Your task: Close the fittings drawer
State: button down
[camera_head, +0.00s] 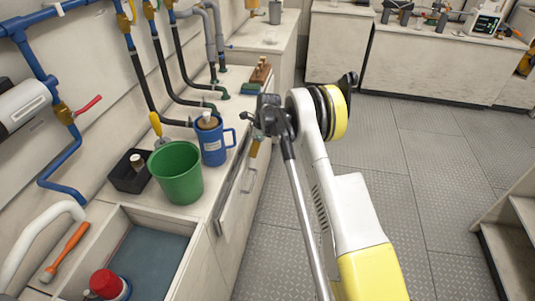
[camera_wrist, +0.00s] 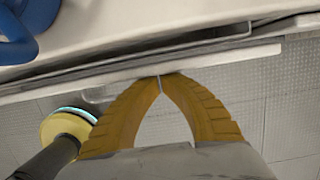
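The fittings drawer (camera_head: 233,196) is in the counter's front, beside the sink, in the head view. Its pale front stands a little out from the counter, with a narrow gap behind its top edge. In the wrist view the drawer front (camera_wrist: 230,55) crosses the picture as a pale strip, with a dark gap between it and the counter. My gripper (camera_head: 254,150) is at the far end of the drawer front. In the wrist view the yellow fingertips of my gripper (camera_wrist: 160,78) meet at the drawer front's edge. I cannot tell whether they touch it; nothing clear is held.
On the counter stand a green bucket (camera_head: 176,172), a blue jug (camera_head: 213,143) and a black box (camera_head: 129,175). The sink (camera_head: 150,262) is nearest. The grey floor (camera_head: 400,150) to the right is clear. An open shelf unit (camera_head: 512,235) stands at the right edge.

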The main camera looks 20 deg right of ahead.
jog(key=shift+w+a, duration=0.35)
jog(key=shift+a, duration=0.2)
jog(key=shift+w+a, duration=0.35)
jog(key=shift+a, duration=0.2)
